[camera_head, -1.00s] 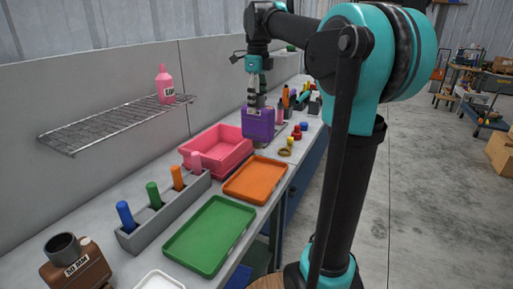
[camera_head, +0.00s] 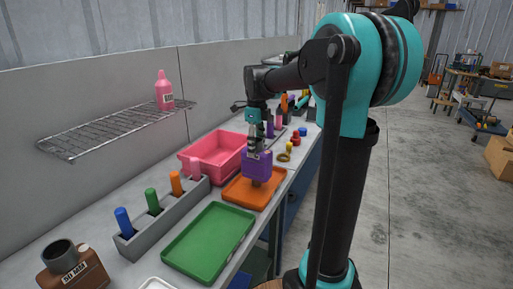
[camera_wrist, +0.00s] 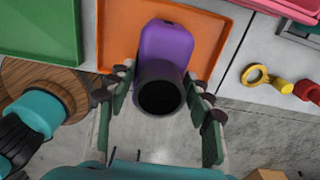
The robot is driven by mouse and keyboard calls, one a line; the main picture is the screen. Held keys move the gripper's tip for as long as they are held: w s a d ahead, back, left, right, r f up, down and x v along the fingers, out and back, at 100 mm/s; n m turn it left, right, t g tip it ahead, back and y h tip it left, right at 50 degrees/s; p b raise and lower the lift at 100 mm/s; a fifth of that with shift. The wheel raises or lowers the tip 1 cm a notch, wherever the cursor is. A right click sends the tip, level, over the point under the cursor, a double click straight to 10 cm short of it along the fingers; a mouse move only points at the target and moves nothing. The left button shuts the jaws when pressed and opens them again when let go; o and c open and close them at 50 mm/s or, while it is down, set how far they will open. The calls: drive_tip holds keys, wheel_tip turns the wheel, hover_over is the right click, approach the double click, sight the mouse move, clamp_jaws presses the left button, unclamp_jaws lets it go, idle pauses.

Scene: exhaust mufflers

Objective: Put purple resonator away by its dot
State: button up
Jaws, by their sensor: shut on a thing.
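The purple resonator (camera_head: 258,165) is held in my gripper (camera_head: 258,148), over the orange tray (camera_head: 240,190). In the wrist view the resonator (camera_wrist: 165,50) sits between the two fingers of my gripper (camera_wrist: 160,100), with its dark round opening facing the camera. The orange tray (camera_wrist: 115,30) lies behind it in that view. I cannot tell whether the resonator's lower end touches the tray. No dot shows on the resonator's visible sides.
A pink bin (camera_head: 212,150) stands behind the orange tray. A green tray (camera_head: 208,240) lies nearer, beside a grey holder (camera_head: 150,235) with several coloured pegs. A brass-coloured ring (camera_head: 284,157) and small coloured parts lie to the right. A wire shelf (camera_head: 120,130) holds a pink bottle (camera_head: 164,90).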

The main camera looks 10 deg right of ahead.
drive_tip(key=shift+f, duration=0.2)
drive_tip(key=shift+f, duration=0.15)
drive_tip(key=o, duration=1.1)
wheel_tip(320, 180, up, 12)
drive_tip(key=shift+r, duration=0.2)
drive_tip(key=shift+s, duration=0.1)
